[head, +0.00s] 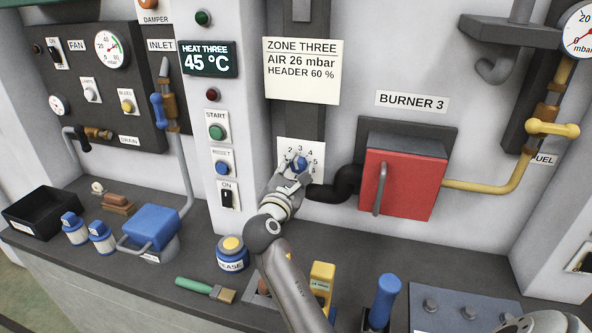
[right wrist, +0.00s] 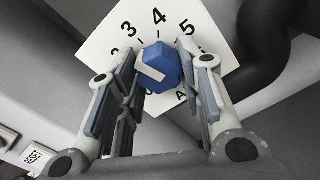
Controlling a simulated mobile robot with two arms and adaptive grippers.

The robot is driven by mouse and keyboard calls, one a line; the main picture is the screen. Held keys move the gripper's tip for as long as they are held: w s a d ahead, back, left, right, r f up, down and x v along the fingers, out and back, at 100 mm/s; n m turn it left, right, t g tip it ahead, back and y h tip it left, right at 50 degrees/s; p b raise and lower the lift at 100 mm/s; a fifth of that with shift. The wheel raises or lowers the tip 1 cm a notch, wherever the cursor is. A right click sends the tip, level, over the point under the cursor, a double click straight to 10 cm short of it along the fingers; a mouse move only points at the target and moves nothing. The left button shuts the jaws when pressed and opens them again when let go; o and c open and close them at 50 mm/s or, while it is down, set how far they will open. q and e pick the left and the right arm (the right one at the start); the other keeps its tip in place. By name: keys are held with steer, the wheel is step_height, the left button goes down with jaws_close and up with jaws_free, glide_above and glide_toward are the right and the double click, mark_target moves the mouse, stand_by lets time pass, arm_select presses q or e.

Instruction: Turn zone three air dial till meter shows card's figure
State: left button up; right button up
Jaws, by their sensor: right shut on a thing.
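The cream card (head: 301,70) reads "ZONE THREE, AIR 26 mbar, HEADER 60 %". Below it, a blue dial (head: 299,165) sits on a white numbered plate (head: 312,148). My right gripper (head: 295,178) is at the dial and partly covers the plate. In the right wrist view the gripper (right wrist: 158,85) has its fingers on both sides of the blue dial (right wrist: 160,62), shut on it. A white bar marks the dial's face; 3, 4 and 5 read clearly around it. A round mbar meter (head: 582,30) is cut off at the upper right, its reading unclear. My left gripper is out of view.
A red burner box (head: 405,178) with a black pipe (head: 338,187) stands right of the dial. Left are a switch column and START button (head: 217,132). A grease tin (head: 232,253), brush (head: 205,290) and yellow block (head: 322,280) crowd the shelf below.

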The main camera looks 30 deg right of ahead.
stand_by(0.3)
steer(key=o, duration=1)
steer(key=shift+o, duration=0.2)
steer(key=v, duration=0.7)
steer(key=shift+s+a, duration=0.15)
steer(key=shift+a, duration=0.1)
steer(key=shift+f, duration=0.1)
